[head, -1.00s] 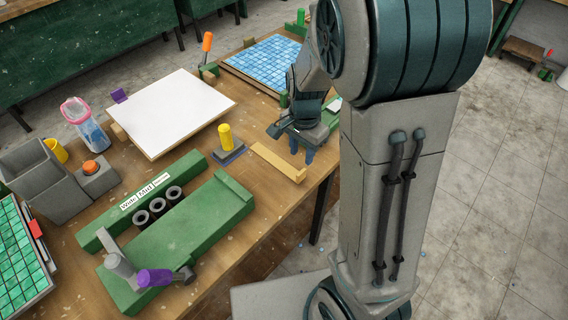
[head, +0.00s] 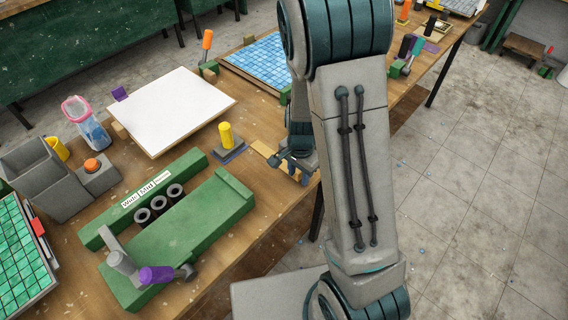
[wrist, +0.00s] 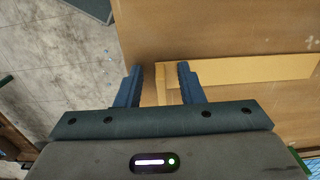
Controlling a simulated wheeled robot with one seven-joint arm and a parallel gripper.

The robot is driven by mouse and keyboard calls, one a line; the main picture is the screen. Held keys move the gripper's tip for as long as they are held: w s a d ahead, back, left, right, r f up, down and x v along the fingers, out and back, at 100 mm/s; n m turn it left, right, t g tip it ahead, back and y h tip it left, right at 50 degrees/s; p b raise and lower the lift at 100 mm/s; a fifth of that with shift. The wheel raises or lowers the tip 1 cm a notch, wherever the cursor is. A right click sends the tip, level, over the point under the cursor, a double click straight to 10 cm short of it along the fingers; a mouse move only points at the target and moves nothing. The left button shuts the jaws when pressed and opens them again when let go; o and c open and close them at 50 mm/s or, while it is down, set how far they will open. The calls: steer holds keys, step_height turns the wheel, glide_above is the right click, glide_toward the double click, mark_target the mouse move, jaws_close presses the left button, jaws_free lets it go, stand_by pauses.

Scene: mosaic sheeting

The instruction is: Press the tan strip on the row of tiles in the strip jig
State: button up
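A long tan strip (head: 263,148) lies on the wooden table near its front edge. In the head view my gripper hides most of it. In the wrist view the strip (wrist: 250,70) runs off to the right, with a short crosspiece at its left end. My gripper (wrist: 160,68) is open, its two dark blue fingers apart. The crosspiece shows between the fingers; I cannot tell whether they touch it or are above it. In the head view my gripper (head: 297,170) is low over the table edge. I cannot make out a row of tiles by the strip.
A yellow-handled tool (head: 226,136) stands just left of the strip. A green fixture (head: 190,232) with a purple-handled lever fills the front left. A white board (head: 176,108) and a blue tile sheet (head: 258,62) lie behind.

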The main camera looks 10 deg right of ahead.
jaws_close()
steer(key=shift+r, duration=0.1)
